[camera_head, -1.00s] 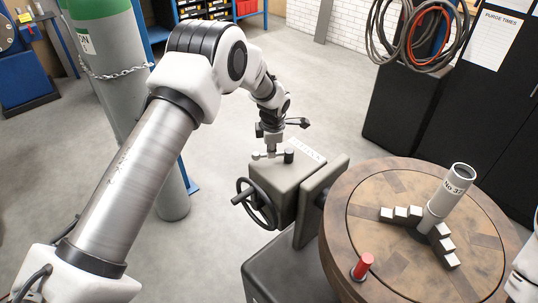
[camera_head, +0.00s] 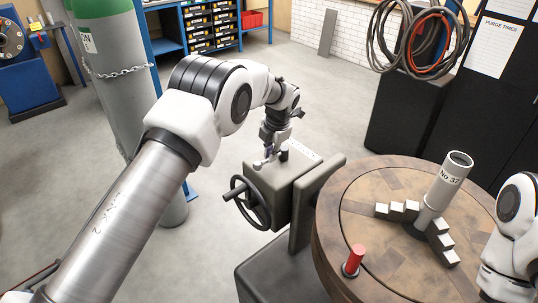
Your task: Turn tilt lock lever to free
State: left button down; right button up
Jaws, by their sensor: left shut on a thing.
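The grey positioner gearbox (camera_head: 285,183) has a dark handwheel (camera_head: 246,203) on its left side. The tilt lock lever (camera_head: 259,163) is a small light-grey lever on top of the box, pointing left, with a short dark post (camera_head: 284,155) beside it. My left gripper (camera_head: 269,154) points down over the box top and is shut on the lever; its fingertips are small and hide part of it. A white label (camera_head: 304,150) lies behind the lever, partly hidden. My right arm shows at the right edge, but its gripper is out of view.
The round wooden-topped turntable (camera_head: 332,215) stands right of the gearbox. It bears a grey pipe marked No 37 (camera_head: 442,188), several metal blocks (camera_head: 411,210) and a red-topped peg (camera_head: 354,258). A green-grey gas cylinder (camera_head: 118,90) stands behind my left arm.

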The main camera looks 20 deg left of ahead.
pick_arm(q)
jog(key=shift+s+f, duration=0.3)
jog(key=shift+f, duration=0.25)
jog(key=c, duration=1.2)
grip_release()
jog(key=shift+w+a, duration=0.1)
jog(key=shift+w, duration=0.15)
jog(key=v, duration=1.2)
jog(key=shift+w, duration=0.1)
